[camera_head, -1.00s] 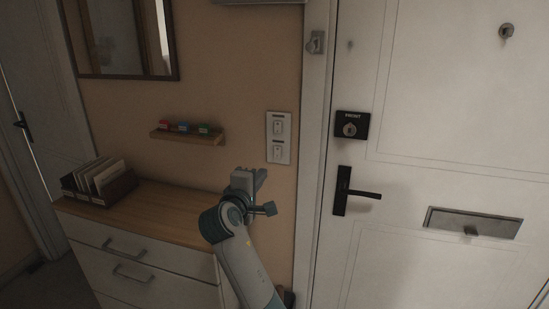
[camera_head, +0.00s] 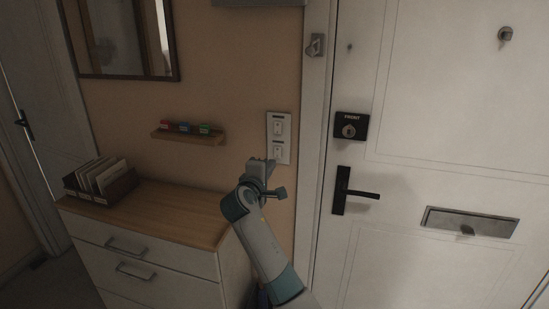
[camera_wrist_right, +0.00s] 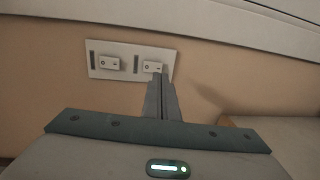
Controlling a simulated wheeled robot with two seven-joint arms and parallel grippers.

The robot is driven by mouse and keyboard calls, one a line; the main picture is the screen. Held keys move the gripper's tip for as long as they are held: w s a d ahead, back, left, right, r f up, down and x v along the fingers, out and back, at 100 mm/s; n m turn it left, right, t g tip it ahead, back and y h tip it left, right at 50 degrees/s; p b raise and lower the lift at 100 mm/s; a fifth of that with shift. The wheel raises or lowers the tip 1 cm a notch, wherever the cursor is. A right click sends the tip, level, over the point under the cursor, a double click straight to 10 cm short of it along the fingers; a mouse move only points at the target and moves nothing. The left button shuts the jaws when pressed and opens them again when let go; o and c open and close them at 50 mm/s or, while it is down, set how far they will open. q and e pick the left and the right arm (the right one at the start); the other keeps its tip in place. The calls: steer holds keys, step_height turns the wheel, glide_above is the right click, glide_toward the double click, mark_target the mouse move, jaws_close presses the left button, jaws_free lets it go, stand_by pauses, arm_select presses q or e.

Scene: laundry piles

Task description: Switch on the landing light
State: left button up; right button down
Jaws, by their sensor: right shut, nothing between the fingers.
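A white switch plate (camera_head: 279,127) is on the tan wall beside the front door frame, with one switch above the other. In the right wrist view the plate (camera_wrist_right: 131,50) lies sideways, with dark labels I cannot read, so I cannot tell which switch is for the landing. My right gripper (camera_head: 262,163) is shut and empty, just below and left of the lower switch. In the wrist view its fingertips (camera_wrist_right: 160,77) overlap the edge of the nearer switch (camera_wrist_right: 152,66); I cannot tell if they touch. My left gripper is out of view.
A dresser (camera_head: 185,212) with a letter holder (camera_head: 100,182) stands at left below the gripper. A small shelf (camera_head: 188,137) with coloured items is left of the plate. The front door (camera_head: 450,120) has a handle (camera_head: 360,194) at right. The room is dim.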

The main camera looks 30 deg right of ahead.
mark_target(278, 157)
steer(key=p+x, duration=0.1)
steer(key=x, duration=0.4)
steer(key=shift+w+p, duration=0.1)
steer(key=shift+p, duration=0.2)
steer(key=shift+w+d+f+b, duration=0.1)
steer(key=shift+d+f+b, duration=0.15)
steer(key=shift+b, duration=0.7)
steer(key=shift+r+p, duration=0.25)
steer(key=shift+p, duration=0.05)
steer(key=shift+a, duration=0.1)
